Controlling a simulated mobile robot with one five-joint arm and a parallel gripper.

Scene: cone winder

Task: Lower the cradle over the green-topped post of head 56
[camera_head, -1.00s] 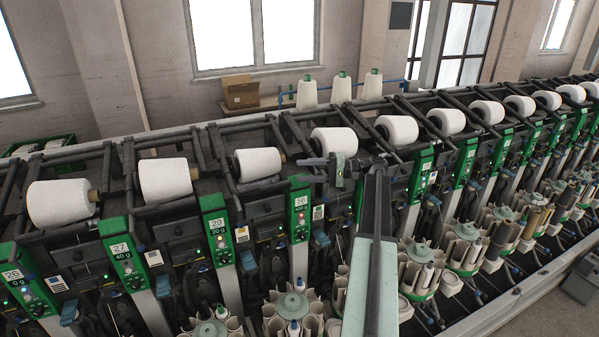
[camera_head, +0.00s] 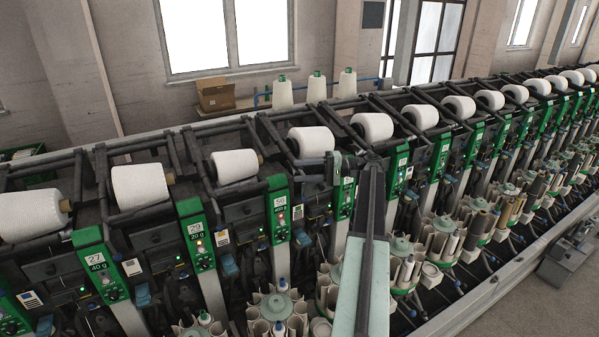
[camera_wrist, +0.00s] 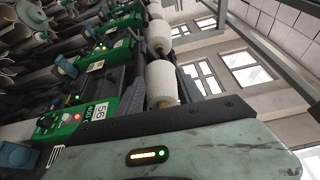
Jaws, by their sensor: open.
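The head 56 post (camera_head: 279,212) is green-topped, with a number label and small lights. It also shows at the lower left of the wrist view (camera_wrist: 92,115). A white cone (camera_head: 235,165) lies just left of and behind this post, among dark cradle bars (camera_head: 274,142). The same cone seems to show in the wrist view (camera_wrist: 162,82). I cannot tell how high the cradle stands over the post. My gripper (camera_head: 322,163) is open, right of the post and level with its upper part, apart from it. My wrist body covers the bottom of the wrist view.
Neighbouring green posts 29 (camera_head: 196,235) and 27 (camera_head: 100,265) stand to the left, others to the right. More cones and dark bars line the machine. Spools (camera_head: 277,308) stand below. A cardboard box (camera_head: 215,95) is behind.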

